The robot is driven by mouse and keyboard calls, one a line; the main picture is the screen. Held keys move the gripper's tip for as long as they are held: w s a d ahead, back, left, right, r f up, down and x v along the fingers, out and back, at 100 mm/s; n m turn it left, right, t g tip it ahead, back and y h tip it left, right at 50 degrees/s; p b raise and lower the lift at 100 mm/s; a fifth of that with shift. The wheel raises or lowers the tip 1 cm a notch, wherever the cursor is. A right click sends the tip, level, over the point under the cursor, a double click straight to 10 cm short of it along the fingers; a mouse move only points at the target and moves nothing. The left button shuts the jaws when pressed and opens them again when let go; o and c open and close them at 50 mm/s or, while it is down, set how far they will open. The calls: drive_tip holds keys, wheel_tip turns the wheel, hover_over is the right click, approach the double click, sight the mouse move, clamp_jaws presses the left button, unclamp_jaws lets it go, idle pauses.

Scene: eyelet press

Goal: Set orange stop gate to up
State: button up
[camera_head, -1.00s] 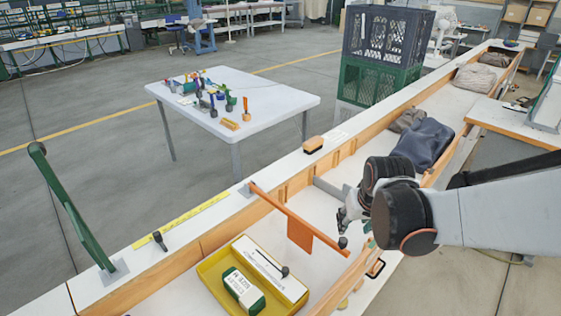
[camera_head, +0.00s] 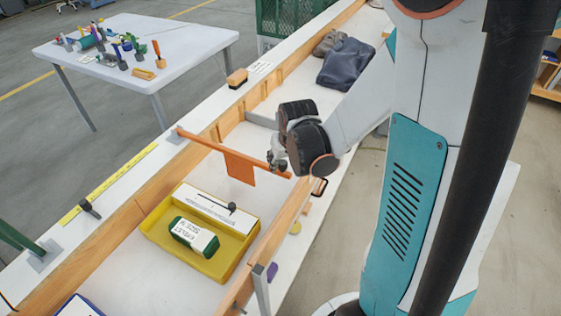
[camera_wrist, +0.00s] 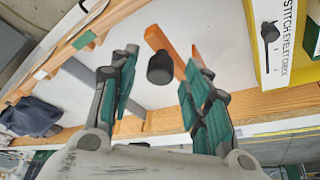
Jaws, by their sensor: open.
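The orange stop gate (camera_head: 235,155) is a long bar with a hanging orange plate, lying lowered across the bench trough. Its far end sits at a grey bracket on the left wall. In the wrist view the bar (camera_wrist: 158,38) ends in a black round knob (camera_wrist: 161,70). My gripper (camera_wrist: 162,61) is open, with one finger on each side of the knob in the picture. I cannot tell whether either finger touches it. In the head view my gripper (camera_head: 277,161) is at the bar's right end and hides the knob.
A yellow tray (camera_head: 206,268) with a green-and-white box (camera_head: 195,236) and a white lever panel (camera_head: 205,206) stands in the trough nearby. A dark cloth bag (camera_head: 346,63) lies beyond my gripper. A green post (camera_head: 20,239) stands at the lower left.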

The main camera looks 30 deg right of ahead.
drive_tip(key=shift+w+f, duration=0.1)
drive_tip(key=shift+f, duration=0.15)
